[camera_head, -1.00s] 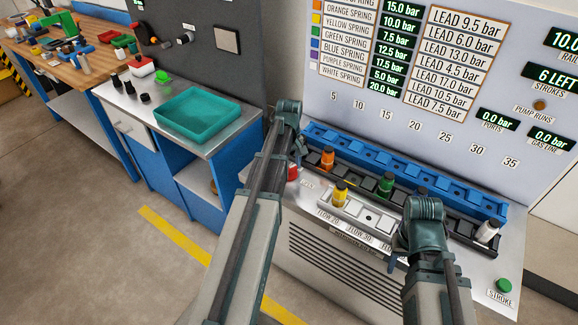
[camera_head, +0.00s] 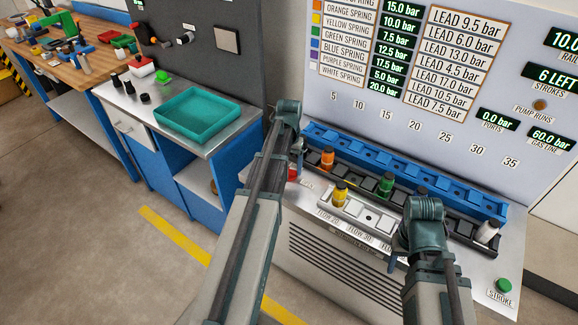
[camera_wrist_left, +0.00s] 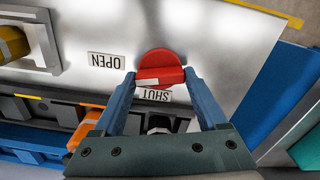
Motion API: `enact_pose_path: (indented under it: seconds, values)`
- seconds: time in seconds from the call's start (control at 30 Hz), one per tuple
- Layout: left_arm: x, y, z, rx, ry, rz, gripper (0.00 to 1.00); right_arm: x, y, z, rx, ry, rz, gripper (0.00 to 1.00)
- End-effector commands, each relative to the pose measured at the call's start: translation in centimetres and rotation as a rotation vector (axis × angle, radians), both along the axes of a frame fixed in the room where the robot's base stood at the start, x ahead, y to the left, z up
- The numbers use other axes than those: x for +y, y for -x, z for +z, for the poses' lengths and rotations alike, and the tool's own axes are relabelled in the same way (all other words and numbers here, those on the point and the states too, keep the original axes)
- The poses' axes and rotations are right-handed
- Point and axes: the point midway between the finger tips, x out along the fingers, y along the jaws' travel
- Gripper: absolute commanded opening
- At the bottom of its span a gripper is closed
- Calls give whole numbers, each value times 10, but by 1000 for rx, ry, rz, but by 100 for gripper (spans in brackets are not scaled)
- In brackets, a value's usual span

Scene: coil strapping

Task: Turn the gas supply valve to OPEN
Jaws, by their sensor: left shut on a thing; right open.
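The gas supply valve is a red knob (camera_wrist_left: 160,64) with a white mark on its lower left side. It stands on the metal panel, with the OPEN label (camera_wrist_left: 106,60) to its left and the SHUT label (camera_wrist_left: 155,95) just below it in the left wrist view. My left gripper (camera_head: 297,158) is shut on this knob, one finger on each side. In the head view the knob (camera_head: 293,174) is partly hidden by my left arm. The gas line display (camera_head: 552,136) reads 60.0 bar. My right gripper (camera_head: 398,252) is open at the panel's front.
Orange (camera_head: 327,158), yellow (camera_head: 340,195) and green (camera_head: 386,184) capped parts stand in the racks beside my grippers. A blue rail (camera_head: 440,185) runs behind them. A green stroke button (camera_head: 503,286) is at the right. A teal tray (camera_head: 198,115) sits on the left bench.

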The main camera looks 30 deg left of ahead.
Motion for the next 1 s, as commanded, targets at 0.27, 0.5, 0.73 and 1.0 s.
enact_pose_path:
  seconds: [0.27, 0.5, 0.73, 1.0]
  values:
    - [0, 0, 0, 0, 0, -167, 19, 0, 0, 0, 0, 0, 0, 50]
    - [0, 0, 0, 0, 0, -244, 19, 0, 0, 0, 0, 0, 0, 50]
    - [0, 0, 0, 0, 0, -268, 19, 0, 0, 0, 0, 0, 0, 50]
    - [0, 0, 0, 0, 0, -270, 19, 0, 0, 0, 0, 0, 0, 50]
